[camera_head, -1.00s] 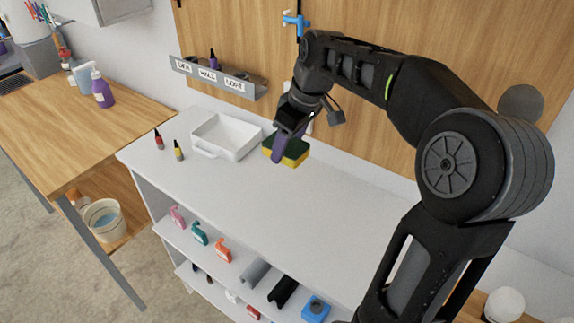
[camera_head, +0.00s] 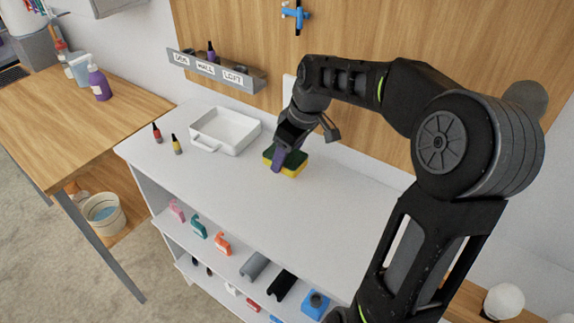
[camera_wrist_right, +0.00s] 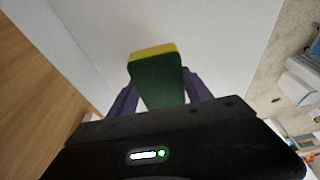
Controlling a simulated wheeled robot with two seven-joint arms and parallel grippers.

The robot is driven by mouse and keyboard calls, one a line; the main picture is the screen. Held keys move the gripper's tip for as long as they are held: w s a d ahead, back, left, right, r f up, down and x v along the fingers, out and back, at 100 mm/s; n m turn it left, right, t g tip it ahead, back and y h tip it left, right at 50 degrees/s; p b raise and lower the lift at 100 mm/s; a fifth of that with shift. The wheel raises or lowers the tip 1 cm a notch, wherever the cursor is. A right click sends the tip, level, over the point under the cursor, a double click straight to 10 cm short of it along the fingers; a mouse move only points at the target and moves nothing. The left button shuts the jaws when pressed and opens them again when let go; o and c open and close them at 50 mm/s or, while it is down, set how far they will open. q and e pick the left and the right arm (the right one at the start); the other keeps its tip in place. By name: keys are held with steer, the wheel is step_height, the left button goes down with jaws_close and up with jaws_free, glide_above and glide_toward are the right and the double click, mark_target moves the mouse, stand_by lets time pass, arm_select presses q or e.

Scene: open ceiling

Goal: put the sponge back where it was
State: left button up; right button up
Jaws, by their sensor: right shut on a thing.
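The sponge (camera_head: 293,164) is yellow with a dark green side. It is at the top of the white shelf unit (camera_head: 225,185), right of the white tray (camera_head: 238,148). My right gripper (camera_head: 278,160) has purple fingers and is shut on the sponge from above. In the right wrist view the sponge (camera_wrist_right: 156,75) sits between the two fingers (camera_wrist_right: 160,98), its yellow edge facing away. Whether its underside touches the shelf top is hard to tell. My left gripper is not in view.
Two small bottles, red (camera_head: 157,133) and yellow (camera_head: 176,144), stand left of the tray. A labelled grey wall rack (camera_head: 215,72) hangs behind. Coloured clips (camera_head: 198,227) lie on the lower shelf. The shelf top's front right is clear.

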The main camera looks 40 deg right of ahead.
steer(key=shift+f, duration=1.85)
steer(key=shift+f, duration=0.1)
steer(key=o, duration=1.2)
steer(key=v, duration=1.2)
steer(key=shift+s+b, duration=0.1)
steer(key=shift+b, duration=0.3)
steer(key=shift+a, duration=0.15)
